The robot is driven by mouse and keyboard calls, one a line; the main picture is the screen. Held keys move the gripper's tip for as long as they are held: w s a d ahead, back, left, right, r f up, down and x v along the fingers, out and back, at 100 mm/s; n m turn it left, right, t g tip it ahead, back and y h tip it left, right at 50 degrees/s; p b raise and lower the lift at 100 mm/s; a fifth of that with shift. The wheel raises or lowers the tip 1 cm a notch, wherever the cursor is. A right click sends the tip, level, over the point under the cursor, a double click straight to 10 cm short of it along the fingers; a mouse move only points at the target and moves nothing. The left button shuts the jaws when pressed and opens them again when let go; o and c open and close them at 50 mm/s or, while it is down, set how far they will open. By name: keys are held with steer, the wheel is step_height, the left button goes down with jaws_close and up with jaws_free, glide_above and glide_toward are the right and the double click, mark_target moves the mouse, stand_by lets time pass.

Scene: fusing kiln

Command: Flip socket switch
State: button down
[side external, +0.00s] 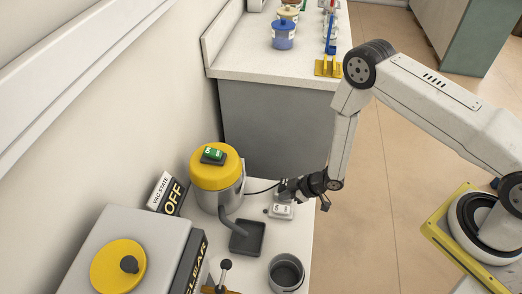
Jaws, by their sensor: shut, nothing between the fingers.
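A small white socket (281,211) lies on the white bench top, to the right of the yellow-topped vacuum. Faint marks show on its face, but I cannot read the position of its switch. My gripper (284,196) is dark, shut and empty, with its tips at or just above the far edge of the socket. I cannot tell whether they touch it. The gripper hides part of the socket's far side.
The vacuum (218,170) has a green switch on its lid; a dark cable runs towards the socket. A sign (167,194) reads "VAC STATE OFF". A dark tray (247,237), a grey bucket (286,272) and a grey box (150,240) with a yellow disc stand nearby.

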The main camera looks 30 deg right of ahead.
mark_target(279, 207)
steer(key=shift+w+a+f, duration=0.25)
steer(key=shift+f, duration=0.4)
steer(key=shift+w+a+f, duration=0.2)
steer(key=shift+a+f, duration=0.05)
steer(key=shift+f, duration=1.75)
steer(key=shift+f, duration=0.15)
steer(key=shift+w+a+f, duration=0.1)
steer(key=shift+f, duration=0.1)
